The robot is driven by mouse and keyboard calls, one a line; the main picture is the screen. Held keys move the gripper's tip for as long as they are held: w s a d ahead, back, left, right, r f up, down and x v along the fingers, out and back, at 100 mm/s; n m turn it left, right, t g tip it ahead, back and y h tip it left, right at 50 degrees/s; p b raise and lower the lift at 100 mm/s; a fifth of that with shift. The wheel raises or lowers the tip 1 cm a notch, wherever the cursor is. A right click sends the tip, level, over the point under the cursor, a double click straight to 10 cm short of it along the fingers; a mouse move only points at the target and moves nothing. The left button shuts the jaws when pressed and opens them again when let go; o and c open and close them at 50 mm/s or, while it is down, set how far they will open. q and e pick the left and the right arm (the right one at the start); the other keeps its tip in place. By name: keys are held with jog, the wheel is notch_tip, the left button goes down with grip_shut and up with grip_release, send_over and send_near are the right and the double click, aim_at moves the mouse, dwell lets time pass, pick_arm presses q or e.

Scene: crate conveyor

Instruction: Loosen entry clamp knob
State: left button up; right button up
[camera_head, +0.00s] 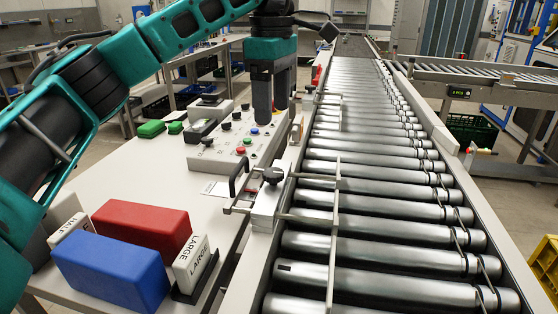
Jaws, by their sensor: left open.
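A black clamp knob (274,175) sits on a light metal clamp block (266,207) at the left side rail of the roller conveyor, in the near half of the head view. A second, smaller dark knob (309,90) shows farther up the same rail. I cannot tell from the picture which one is the entry clamp. My left gripper (272,108) points down with its dark fingers apart and empty. It hangs above the far end of the control panel, beyond the near knob in the picture and apart from it. My right gripper is not in view.
A control panel (218,154) with coloured buttons stands on the white table (130,182). A red block (142,226), a blue block (110,272) and labelled white blocks lie at the near left. Thin guide rails (335,215) run over the rollers (390,240). The rollers carry no crate.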

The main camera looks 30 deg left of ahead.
aim_at(274, 172)
pick_arm(q)
notch_tip(274, 172, down, 13)
jog(key=shift+r+b, duration=0.2)
jog(key=shift+b, duration=1)
jog(key=c, duration=1.1)
